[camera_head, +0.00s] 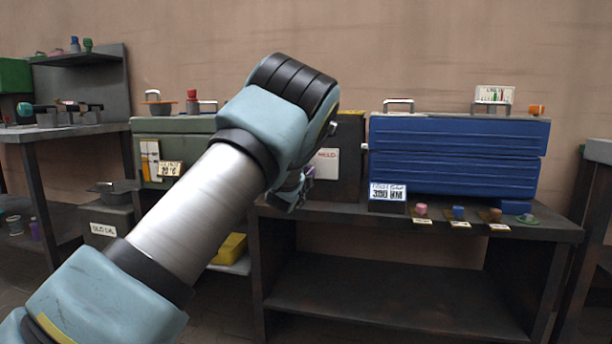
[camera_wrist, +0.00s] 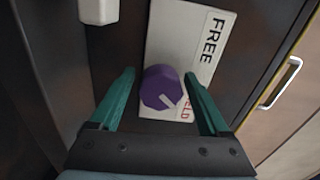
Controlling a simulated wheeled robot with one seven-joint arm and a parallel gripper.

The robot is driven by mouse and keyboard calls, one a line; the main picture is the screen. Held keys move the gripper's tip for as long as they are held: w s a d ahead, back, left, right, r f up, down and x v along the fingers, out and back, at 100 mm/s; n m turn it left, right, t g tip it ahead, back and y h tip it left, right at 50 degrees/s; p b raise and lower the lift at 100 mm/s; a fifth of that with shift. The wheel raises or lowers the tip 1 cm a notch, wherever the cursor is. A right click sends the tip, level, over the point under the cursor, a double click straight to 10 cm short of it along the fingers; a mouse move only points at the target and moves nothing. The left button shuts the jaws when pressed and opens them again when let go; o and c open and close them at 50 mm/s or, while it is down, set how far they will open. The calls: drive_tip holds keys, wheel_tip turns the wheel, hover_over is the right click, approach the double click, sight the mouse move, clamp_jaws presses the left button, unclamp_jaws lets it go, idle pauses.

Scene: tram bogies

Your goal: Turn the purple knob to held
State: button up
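The purple knob (camera_wrist: 160,86) sits on a white label plate (camera_wrist: 178,40) on a dark panel in the wrist view. A white mark on the knob's face points to the lower right. The plate reads FREE in black at the upper right; red lettering ending in "ELD" shows at the lower right, partly covered by my right finger. My gripper (camera_wrist: 160,76) is open, one teal finger on each side of the knob with gaps between. In the head view my arm hides most of the gripper; a bit of the knob (camera_head: 309,172) shows beside the plate (camera_head: 327,162).
A white block (camera_wrist: 98,10) is on the panel near the left finger. A pale handle (camera_wrist: 280,84) lies to the right. In the head view, a blue toolbox (camera_head: 455,155) and several small knobs stand on the bench (camera_head: 350,212) to the right.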

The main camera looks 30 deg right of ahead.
drive_tip(key=shift+o, duration=0.4)
drive_tip(key=shift+s+a, duration=0.2)
drive_tip(key=shift+a, duration=0.05)
drive_tip(key=p+v, duration=0.1)
drive_tip(key=v, duration=0.9)
drive_tip(key=shift+s, duration=0.1)
